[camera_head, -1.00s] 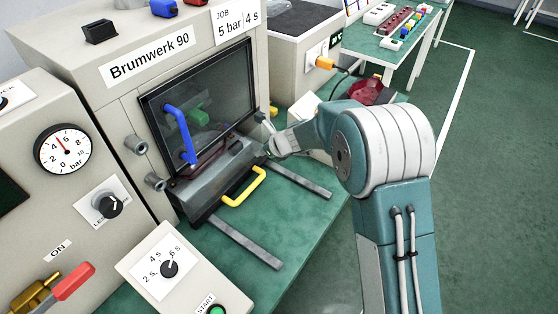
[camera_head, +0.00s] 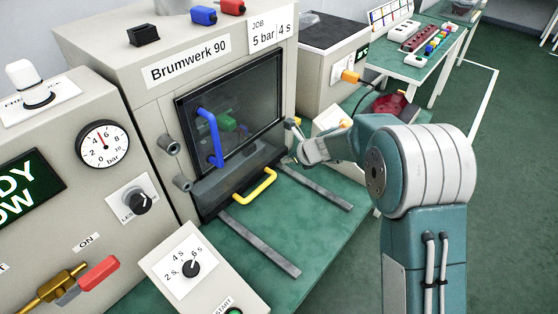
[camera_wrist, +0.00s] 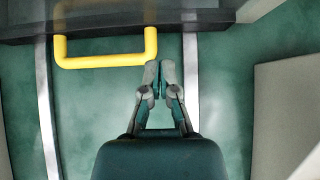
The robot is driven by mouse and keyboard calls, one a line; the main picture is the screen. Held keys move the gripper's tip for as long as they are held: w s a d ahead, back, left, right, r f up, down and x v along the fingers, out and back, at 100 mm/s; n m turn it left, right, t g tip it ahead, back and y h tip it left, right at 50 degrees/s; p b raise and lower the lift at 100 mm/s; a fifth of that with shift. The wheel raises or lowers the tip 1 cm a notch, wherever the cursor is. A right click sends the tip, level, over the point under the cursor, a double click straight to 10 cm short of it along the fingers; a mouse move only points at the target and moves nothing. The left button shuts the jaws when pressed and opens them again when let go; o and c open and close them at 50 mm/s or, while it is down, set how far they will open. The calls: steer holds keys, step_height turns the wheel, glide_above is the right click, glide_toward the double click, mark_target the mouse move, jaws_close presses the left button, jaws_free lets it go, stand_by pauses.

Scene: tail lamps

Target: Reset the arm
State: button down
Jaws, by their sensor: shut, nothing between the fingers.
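My arm reaches in from the right in the head view, its upper link upright and its forearm bent to the left. My gripper (camera_head: 292,128) is in front of the right side of the machine's dark window. In the wrist view my gripper (camera_wrist: 160,70) is shut and empty, its fingertips together just right of the yellow handle (camera_wrist: 105,60). It hangs above the green table between the two metal rails. The yellow handle also shows in the head view (camera_head: 262,188), at the front of the drawer below the window.
The Brumwerk 90 machine (camera_head: 110,75) has a blue door handle (camera_head: 209,138). A timer box (camera_head: 190,265), a control panel with a gauge (camera_head: 103,146) and a red-handled valve (camera_head: 98,272) are at the left. A red round object (camera_head: 388,105) lies behind my arm. Green floor is free at the right.

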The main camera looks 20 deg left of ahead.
steer(key=v, duration=0.7)
steer(key=shift+d+r, duration=0.2)
steer(key=s+d+r+n+h, duration=0.3)
steer(key=s+d+r+n, duration=0.9)
steer(key=s+d, duration=0.15)
steer(key=s+d+r+n+t+h, duration=0.1)
steer(key=s+d+n+h, duration=0.4)
steer(key=s+d+n, duration=0.5)
steer(key=s+d+t, duration=0.1)
steer(key=s+d, duration=0.3)
steer(key=s, duration=0.2)
steer(key=shift+s+d+r, duration=0.2)
steer(key=shift+s+r, duration=0.1)
steer(key=shift+s, duration=0.1)
steer(key=shift+a+n, duration=0.1)
steer(key=shift+n, duration=0.2)
